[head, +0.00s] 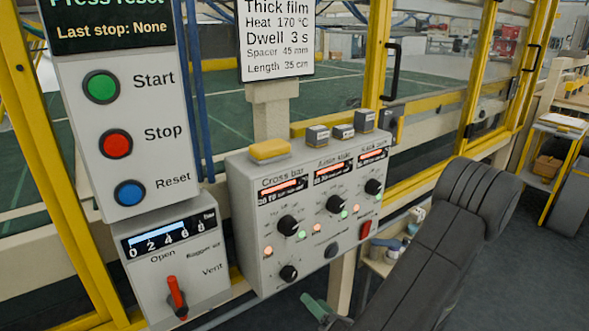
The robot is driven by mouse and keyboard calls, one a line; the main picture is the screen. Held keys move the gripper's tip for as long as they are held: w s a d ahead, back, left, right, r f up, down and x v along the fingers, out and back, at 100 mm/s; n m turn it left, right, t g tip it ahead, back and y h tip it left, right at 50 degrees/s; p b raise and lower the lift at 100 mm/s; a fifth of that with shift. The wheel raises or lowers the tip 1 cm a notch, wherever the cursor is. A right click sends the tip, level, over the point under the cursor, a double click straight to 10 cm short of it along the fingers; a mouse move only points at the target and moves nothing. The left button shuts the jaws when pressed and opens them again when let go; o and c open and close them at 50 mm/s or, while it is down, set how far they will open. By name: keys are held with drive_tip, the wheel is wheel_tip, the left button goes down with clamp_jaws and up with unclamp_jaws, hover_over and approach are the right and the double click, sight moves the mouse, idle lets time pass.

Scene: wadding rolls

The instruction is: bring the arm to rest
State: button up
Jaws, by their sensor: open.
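My dark grey arm (425,255) shows at the lower right in the head view. Its thick, rounded joint is at the upper right, and a long link slopes down and left to the bottom edge. My gripper cannot be made out; the lower end of the arm is cut off by the frame. A small green piece (319,308) shows beside the link at the bottom edge, and I cannot tell what it belongs to.
A grey control box (243,220) with knobs stands left of my arm. A Start/Stop/Reset panel (88,178) and a valve box (206,297) with a red lever (176,297) are farther left. A yellow-framed guard (377,55) stands behind. A shelf (555,125) is far right.

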sight(292, 279)
drive_tip(key=shift+x, duration=5.2)
drive_tip(key=shift+s+d, duration=0.1)
drive_tip(key=v, duration=1.3)
drive_tip(key=x, duration=1.3)
drive_tip(key=shift+a, duration=0.25)
drive_tip(key=shift+d+f+n+b, duration=0.2)
drive_tip(key=shift+n+b, duration=0.3)
drive_tip(key=shift+b, duration=0.45)
drive_tip(key=n+b, duration=0.2)
drive_tip(key=shift+n, duration=0.3)
drive_tip(key=n+b, duration=0.4)
drive_tip(key=b, duration=0.1)
drive_tip(key=shift+n, duration=0.4)
drive_tip(key=shift+r+n+b, duration=0.15)
drive_tip(key=shift+n+b, duration=0.3)
drive_tip(key=shift+n, duration=0.35)
